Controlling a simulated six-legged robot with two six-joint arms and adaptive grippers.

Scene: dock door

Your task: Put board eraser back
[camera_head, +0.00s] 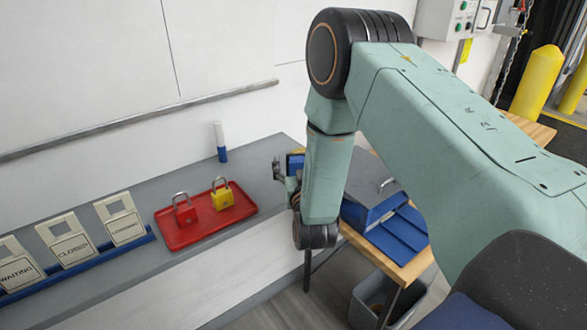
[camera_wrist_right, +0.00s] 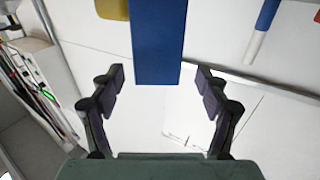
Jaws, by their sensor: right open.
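A blue block with a yellow part, likely the board eraser (camera_head: 296,163), shows at the right end of the grey ledge, partly hidden behind my right arm. In the wrist view a long blue block (camera_wrist_right: 158,42) comes in from the top edge. Its near end lies between the two open fingers of my right gripper (camera_wrist_right: 158,82), with a gap on each side. In the head view my right gripper (camera_head: 281,172) is beside the ledge's end, partly hidden by its own arm. My left gripper is not in view.
A white-and-blue marker (camera_head: 221,142) stands on the ledge (camera_head: 262,158). A red tray (camera_head: 180,236) holds a red padlock (camera_head: 185,211) and a yellow padlock (camera_head: 222,196). Signs (camera_head: 120,219) stand at left. A wall rail (camera_head: 130,118) runs above. A wooden table (camera_head: 415,266) with blue binders is at right.

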